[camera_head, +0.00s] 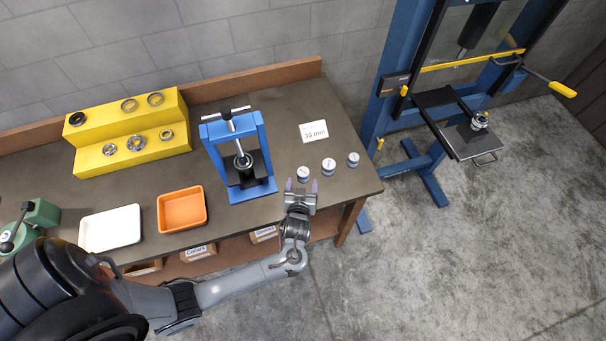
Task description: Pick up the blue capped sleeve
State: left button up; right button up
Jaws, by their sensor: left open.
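Three small round sleeves with pale caps stand in a row on the workbench, right of the blue press. They are the left sleeve (303,174), the middle sleeve (328,166) and the right sleeve (353,159). Their sides look bluish-dark, and they are too small for me to tell which is the blue capped one. My left gripper (301,186) is open at the bench's front edge, its fingers pointing toward the back. The left sleeve is just beyond the fingertips, and I cannot tell whether it is touched. My right gripper is not in view.
A white card reading "30 mm" (314,132) lies behind the sleeves. A blue bench press (264,190) stands to their left. An orange tray (182,227), a white tray (110,246) and a yellow stepped rack (90,161) with rings are further left. A tall blue press frame (382,90) stands right of the bench.

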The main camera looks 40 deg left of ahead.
aim_at(303, 178)
pick_arm(q)
jog(key=shift+f+x, duration=0.2)
jog(key=shift+x, duration=1.2)
jog(key=shift+f+x, duration=0.2)
jog(key=shift+x, duration=1.2)
jog(key=shift+s+d, duration=0.1)
jog(key=shift+s, duration=0.15)
jog(key=shift+c, duration=0.4)
jog(key=c, duration=1.3)
jog(key=shift+r, duration=0.1)
